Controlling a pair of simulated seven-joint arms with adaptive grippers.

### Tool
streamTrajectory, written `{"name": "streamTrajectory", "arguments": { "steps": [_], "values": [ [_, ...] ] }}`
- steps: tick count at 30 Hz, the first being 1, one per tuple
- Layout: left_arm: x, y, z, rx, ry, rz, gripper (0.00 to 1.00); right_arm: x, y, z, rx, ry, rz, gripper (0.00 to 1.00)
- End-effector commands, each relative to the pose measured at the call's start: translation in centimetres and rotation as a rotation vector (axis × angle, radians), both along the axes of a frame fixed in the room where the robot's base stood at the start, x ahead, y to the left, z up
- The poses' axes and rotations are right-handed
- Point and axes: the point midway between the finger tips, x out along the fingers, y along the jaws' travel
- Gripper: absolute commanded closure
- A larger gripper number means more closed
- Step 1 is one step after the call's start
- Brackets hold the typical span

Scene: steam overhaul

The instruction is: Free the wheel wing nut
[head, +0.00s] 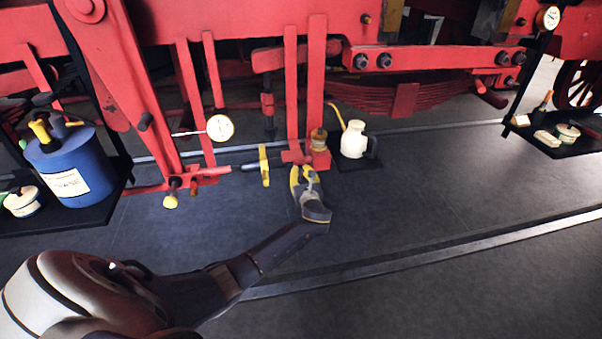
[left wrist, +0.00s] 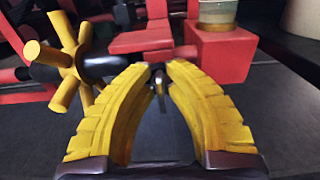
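The wheel wing nut is a yellow hub with several stubby spokes (left wrist: 72,62), at the upper left of the left wrist view. It sits on a dark shaft by the red linkage, and shows in the head view as a small yellow piece (head: 265,166). My left gripper (head: 299,170) is just right of it, apart from it. Its yellow ridged fingers (left wrist: 158,72) come together at the tips around a small metal pin (left wrist: 160,92), which hangs between them. The pin's upper end is hidden by the fingertips. My right gripper is out of view.
Red rods and a red block (left wrist: 222,52) with a small jar stand close beyond the fingers. A cream oil can (head: 354,140) stands to the right. A blue drum (head: 67,165) is at left. A dial gauge (head: 220,128) is above. Dark floor in front is clear.

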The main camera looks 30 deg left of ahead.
Motion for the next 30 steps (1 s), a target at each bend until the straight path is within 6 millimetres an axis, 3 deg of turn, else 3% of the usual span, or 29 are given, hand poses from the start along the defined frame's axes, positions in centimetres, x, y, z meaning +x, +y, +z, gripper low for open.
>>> {"name": "streamTrajectory", "arguments": {
  "steps": [20,30],
  "values": [
    [0.03,0.17,0.17,-0.024,-0.026,0.001,1.0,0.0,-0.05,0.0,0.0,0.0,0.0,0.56],
    [-0.2,0.4,0.14,-0.191,-0.185,0.002,1.0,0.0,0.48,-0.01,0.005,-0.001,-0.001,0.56]
  ]
}}
